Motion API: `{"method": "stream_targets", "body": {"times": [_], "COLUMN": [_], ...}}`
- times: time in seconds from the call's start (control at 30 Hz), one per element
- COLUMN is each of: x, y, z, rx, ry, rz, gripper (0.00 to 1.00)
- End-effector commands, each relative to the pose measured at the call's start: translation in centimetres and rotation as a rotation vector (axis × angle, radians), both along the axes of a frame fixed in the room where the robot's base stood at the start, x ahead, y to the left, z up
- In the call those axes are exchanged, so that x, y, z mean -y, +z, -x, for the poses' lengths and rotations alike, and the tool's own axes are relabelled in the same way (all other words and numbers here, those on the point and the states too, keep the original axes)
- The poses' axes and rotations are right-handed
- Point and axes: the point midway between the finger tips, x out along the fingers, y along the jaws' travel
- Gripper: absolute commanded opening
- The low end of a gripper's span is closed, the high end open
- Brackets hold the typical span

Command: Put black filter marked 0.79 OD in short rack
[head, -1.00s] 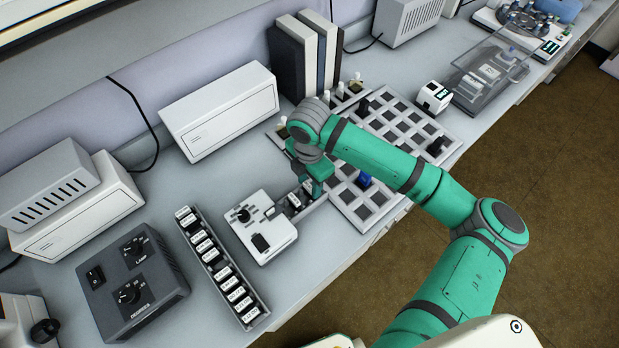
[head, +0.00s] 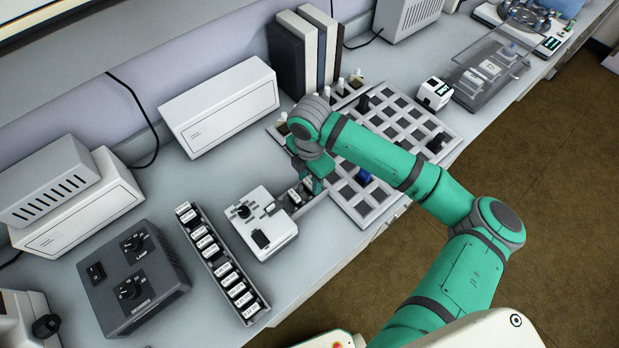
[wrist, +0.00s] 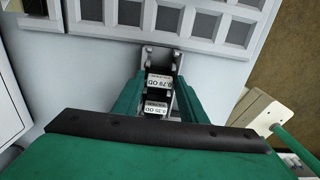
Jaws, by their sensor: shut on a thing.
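The black filter with a white label reading 0.79 OD (wrist: 158,82) is between the green fingers of my gripper (wrist: 158,92) in the wrist view. My gripper is shut on it. It is at the short rack (wrist: 163,52), lined up with its channel; I cannot tell whether it rests on the rack floor. Another filter, whose label seems to read 0.35 OD (wrist: 155,109), is just nearer in the same rack. In the head view my gripper (head: 316,183) is low over the short rack and hides much of it.
A long rack of several labelled filters (head: 224,265) stands left of a white device with a black knob (head: 262,222). A large grey grid tray (head: 372,212) lies close on the right of my gripper. Binders (head: 305,50) and a white box (head: 222,108) stand behind.

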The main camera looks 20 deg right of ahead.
Motion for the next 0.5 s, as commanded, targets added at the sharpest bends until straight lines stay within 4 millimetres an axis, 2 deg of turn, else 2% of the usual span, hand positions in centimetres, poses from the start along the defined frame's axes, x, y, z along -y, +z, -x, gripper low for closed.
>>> {"method": "stream_targets", "body": {"times": [0.5], "x": [0.11], "y": [-0.32], "z": [0.01], "rx": [0.0], "ry": [-0.002], "rz": [0.001], "gripper": [0.05]}}
